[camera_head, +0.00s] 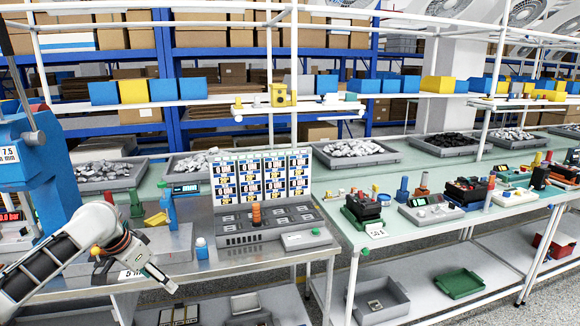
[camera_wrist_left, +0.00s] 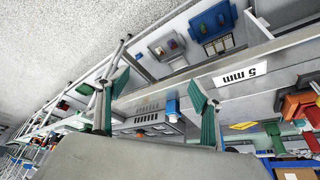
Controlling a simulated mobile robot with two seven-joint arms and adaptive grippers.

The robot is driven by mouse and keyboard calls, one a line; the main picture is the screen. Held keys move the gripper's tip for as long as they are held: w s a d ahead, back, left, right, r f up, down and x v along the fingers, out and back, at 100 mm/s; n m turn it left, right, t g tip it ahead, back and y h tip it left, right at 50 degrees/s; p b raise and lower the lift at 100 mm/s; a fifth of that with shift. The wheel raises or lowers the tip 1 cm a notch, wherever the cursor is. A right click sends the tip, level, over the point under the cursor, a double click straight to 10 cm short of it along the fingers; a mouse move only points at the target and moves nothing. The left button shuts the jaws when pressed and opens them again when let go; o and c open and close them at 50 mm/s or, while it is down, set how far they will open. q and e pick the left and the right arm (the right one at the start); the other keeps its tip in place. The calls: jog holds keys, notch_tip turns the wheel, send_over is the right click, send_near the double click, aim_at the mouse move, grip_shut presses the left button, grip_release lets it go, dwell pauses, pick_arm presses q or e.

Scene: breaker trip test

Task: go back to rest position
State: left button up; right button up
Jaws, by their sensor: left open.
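My left arm comes in from the left in the head view. Its gripper (camera_head: 158,274) is near the front edge of the steel bench (camera_head: 215,258), by the partly hidden "5 mm" label (camera_head: 130,274). In the wrist view the two green-padded fingers of the left gripper (camera_wrist_left: 158,84) stand wide apart with nothing between them. The grey test station (camera_head: 265,230) with its orange-brown knob and a chart panel (camera_head: 260,176) stands to the right of the gripper, apart from it. My right gripper is not in view.
A blue-and-white bottle (camera_head: 201,248) and a blue gauge stand (camera_head: 170,208) are near the gripper. A large blue machine (camera_head: 38,165) stands at the left. A green-topped bench (camera_head: 400,240) with several devices is at the right. Trays lie on the lower shelf.

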pick_arm(q)
jog(key=s+d+f+t+h, duration=0.1)
jog(key=s+d+f, duration=0.5)
jog(key=f, duration=0.5)
jog(key=s+d+f+t+h, duration=0.1)
jog(key=s+d+f, duration=0.3)
jog(key=d+f, duration=0.6)
jog(key=s+a+f+n+t+y, duration=0.1)
jog(key=s+f+t, duration=0.1)
jog(key=s, duration=0.9)
jog(key=s+a+f+n+t+y, duration=0.1)
jog(key=s+f, duration=0.4)
jog(key=s, duration=0.7)
jog(key=shift+s+a+t, duration=0.3)
jog(key=shift+a+t, duration=0.2)
jog(key=shift+t, duration=0.1)
